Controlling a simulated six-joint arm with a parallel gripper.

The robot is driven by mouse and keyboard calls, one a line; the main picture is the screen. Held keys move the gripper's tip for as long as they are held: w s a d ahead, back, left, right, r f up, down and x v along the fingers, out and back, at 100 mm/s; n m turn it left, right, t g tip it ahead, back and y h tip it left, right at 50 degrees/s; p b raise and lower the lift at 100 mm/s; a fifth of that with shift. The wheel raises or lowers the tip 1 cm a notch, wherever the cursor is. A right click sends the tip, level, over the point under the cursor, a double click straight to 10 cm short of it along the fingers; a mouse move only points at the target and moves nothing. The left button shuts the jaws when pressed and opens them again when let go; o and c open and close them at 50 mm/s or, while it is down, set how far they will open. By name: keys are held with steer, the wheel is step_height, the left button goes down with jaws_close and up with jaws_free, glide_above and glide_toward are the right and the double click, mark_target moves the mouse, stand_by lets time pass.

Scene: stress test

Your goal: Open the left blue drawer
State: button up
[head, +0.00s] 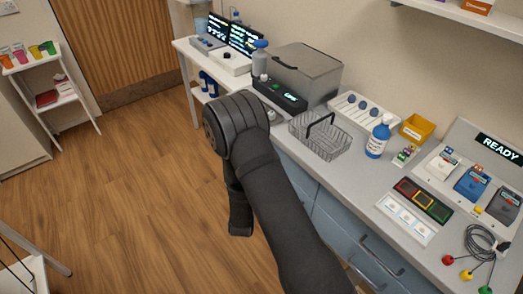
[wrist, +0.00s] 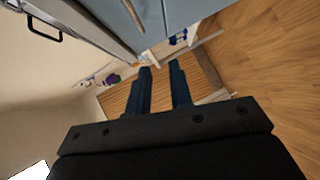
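The blue-grey drawer fronts (head: 358,238) run under the counter, and the visible ones look shut. The left blue front (head: 289,172) is partly hidden behind my dark arm, and its handle is not clear in the head view. In the wrist view a blue-grey front (wrist: 178,12) with a thin bar handle (wrist: 132,15) is at the top edge; I cannot tell which drawer it is. My gripper (wrist: 160,66) is open and empty, its two dark fingers apart and short of that front. In the head view I cannot make out its fingertips.
The counter (head: 345,180) above holds a wire basket (head: 320,137), a blue bottle (head: 378,138), a yellow bin (head: 416,130) and a grey box (head: 306,72). A small white shelf (head: 78,88) stands far left. The wooden floor (head: 130,190) left of my arm is clear.

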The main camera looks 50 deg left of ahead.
steer(key=shift+m+t, duration=0.4)
steer(key=shift+t, duration=0.5)
steer(key=w+x, duration=0.1)
steer(key=x, duration=0.4)
steer(key=d+x, duration=0.1)
steer(key=x, duration=0.5)
steer(key=w+d+r+x, duration=0.1)
steer(key=x, duration=0.5)
steer(key=shift+w+d+r, duration=0.1)
steer(key=shift+w+d, duration=0.05)
steer(key=shift+w, duration=0.15)
steer(key=shift+c, duration=0.2)
jaws_close()
